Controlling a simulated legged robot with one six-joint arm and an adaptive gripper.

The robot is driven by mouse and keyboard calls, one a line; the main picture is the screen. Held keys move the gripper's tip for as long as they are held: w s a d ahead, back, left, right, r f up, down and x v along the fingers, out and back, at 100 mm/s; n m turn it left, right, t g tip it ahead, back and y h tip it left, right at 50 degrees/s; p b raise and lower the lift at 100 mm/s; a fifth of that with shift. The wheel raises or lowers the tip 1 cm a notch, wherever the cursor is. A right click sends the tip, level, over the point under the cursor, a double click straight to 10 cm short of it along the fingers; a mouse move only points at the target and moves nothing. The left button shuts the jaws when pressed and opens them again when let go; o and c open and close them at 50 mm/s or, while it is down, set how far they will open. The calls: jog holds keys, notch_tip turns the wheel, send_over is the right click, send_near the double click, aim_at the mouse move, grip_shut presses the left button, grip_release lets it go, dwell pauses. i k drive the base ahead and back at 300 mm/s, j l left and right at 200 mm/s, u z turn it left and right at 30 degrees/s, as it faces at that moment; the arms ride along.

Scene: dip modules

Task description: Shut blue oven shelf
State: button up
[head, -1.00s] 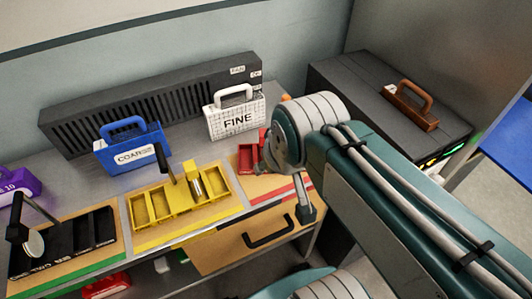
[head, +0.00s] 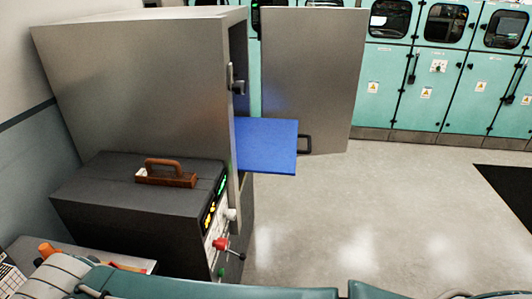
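The blue oven shelf (head: 266,145) is a flat blue plate that sticks out to the right from the front of a grey metal oven (head: 140,85). The oven's grey door (head: 312,75) stands wide open behind the shelf, with a dark handle (head: 305,144) near its lower edge. The inner end of the shelf is hidden by the oven's side wall. My gripper is outside the picture; only teal and white links of my arm show along the bottom edge, well below the shelf.
A black box unit (head: 130,205) with a brown-handled block (head: 166,173) on top stands in front of the oven. Its front carries a red knob (head: 220,243) and lit indicators. Open floor (head: 400,220) lies to the right, before teal cabinets (head: 430,80).

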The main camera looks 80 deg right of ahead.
aim_at(266, 145)
jog(key=k+l+z, duration=0.1)
jog(key=z, duration=0.35)
jog(key=l+z, duration=0.2)
jog(key=z, duration=0.25)
jog(key=l+z, duration=0.2)
jog(key=z, duration=0.25)
jog(key=l+z, duration=0.25)
jog(key=l, duration=0.6)
jog(key=i+l+z, duration=0.1)
jog(key=l+z, duration=0.2)
jog(key=l, duration=0.5)
jog(key=i+l+u, duration=0.1)
jog(key=i+l, duration=0.15)
jog(key=i+j, duration=0.15)
jog(key=i+u, duration=0.05)
